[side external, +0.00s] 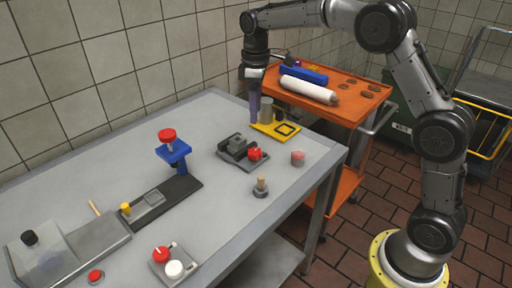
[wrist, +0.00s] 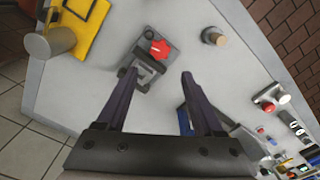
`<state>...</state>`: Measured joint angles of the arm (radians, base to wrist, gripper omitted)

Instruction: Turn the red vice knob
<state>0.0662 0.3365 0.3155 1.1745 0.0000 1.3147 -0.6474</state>
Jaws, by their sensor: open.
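My gripper (side external: 253,122) points down above the back part of the table, left of the grey cylinder and behind the vice. In the wrist view my gripper (wrist: 157,73) has its two purple fingers wide apart, with nothing held between them.
A yellow plate (side external: 287,134) and grey cylinder (side external: 266,108) stand close to my gripper. A blue press (side external: 174,153) stands left. An orange cart (side external: 345,105) adjoins the table.

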